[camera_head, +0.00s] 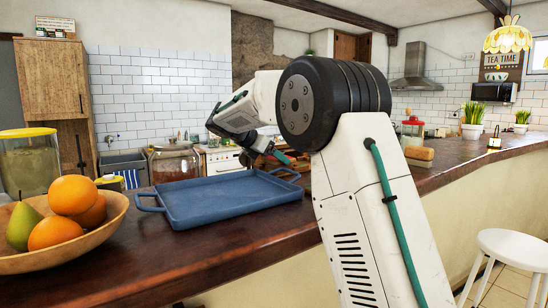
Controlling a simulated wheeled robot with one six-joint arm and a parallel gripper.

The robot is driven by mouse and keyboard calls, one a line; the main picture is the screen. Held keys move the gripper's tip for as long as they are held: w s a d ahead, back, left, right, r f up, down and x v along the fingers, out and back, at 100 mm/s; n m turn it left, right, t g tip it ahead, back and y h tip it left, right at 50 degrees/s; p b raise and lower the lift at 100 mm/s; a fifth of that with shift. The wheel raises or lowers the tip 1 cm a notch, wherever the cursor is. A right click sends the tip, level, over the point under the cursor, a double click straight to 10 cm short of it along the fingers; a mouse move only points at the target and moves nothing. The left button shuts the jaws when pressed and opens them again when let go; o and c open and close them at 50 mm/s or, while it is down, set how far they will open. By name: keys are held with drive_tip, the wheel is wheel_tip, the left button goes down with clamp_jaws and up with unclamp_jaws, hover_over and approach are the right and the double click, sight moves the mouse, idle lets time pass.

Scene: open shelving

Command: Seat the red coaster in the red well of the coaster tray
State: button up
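I cannot make out the red coaster or the coaster tray with its red well in the head view. My arm covers much of the middle of the counter. My gripper (280,156) is at the end of the bent wrist, low over the far part of the counter beyond the blue tray. It is small and partly hidden by my own arm, so I cannot tell whether its fingers are open or hold anything. A brown wooden-looking object (299,162) shows in part just behind my arm, near the gripper; I cannot tell what it is.
An empty blue tray with handles (222,199) lies on the dark wooden counter (215,262). A fruit bowl (95,240) stands front left, near a yellow-lidded container (28,162). A glass jar (174,163) stands behind the tray. A white stool (513,245) stands at the right.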

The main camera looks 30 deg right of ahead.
sight(269, 159)
drive_tip(key=shift+f, duration=1.1)
drive_tip(key=o, duration=1.1)
drive_tip(key=shift+f, duration=0.1)
drive_tip(key=shift+a, duration=0.1)
drive_tip(key=v, duration=0.8)
